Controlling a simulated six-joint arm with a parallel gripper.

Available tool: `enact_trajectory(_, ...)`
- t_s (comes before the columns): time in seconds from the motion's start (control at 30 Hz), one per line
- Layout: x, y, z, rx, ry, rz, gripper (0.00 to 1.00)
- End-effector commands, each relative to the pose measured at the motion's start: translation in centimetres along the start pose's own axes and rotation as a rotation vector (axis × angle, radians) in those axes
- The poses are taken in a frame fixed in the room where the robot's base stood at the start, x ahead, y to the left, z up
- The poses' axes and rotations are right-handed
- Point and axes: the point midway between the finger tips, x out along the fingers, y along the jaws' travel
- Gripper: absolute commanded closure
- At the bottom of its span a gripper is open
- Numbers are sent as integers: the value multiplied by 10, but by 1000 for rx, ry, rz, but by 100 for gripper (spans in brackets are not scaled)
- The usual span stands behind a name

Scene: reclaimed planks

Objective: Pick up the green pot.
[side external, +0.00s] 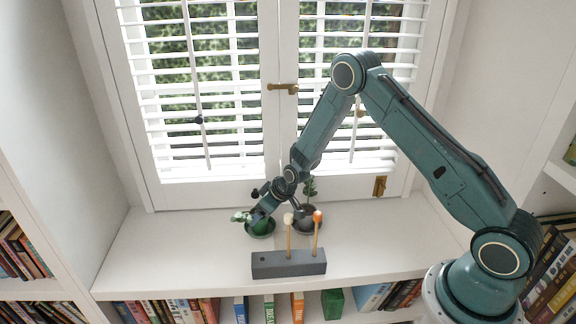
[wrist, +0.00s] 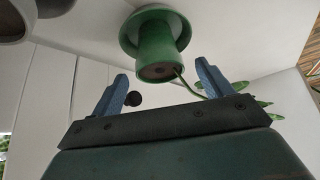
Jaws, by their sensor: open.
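The green pot (side external: 262,226) stands on the white sill below the window, partly hidden by my gripper in the side view. In the wrist view, which shows it upside down, the green pot (wrist: 160,52) sits on a wide green saucer (wrist: 183,24). Brown soil shows in its mouth, and a thin green stem bends out to leaves (wrist: 243,97). My gripper (wrist: 162,70) is open, with its two blue fingers apart and nothing between them that I can see held. In the side view my gripper (side external: 261,213) is tilted down close above the pot; contact cannot be told.
A dark grey pot (side external: 308,226) with a plant stands just right of the green pot. In front is a grey block (side external: 289,264) with two upright sticks, one pale-tipped and one orange-tipped. The window is behind. The sill's left part is clear.

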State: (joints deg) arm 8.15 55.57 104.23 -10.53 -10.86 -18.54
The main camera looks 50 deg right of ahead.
Motion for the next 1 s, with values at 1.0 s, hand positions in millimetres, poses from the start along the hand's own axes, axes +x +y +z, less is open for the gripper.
enact_trajectory(1.0,31,0,1,0,-1,0,41)
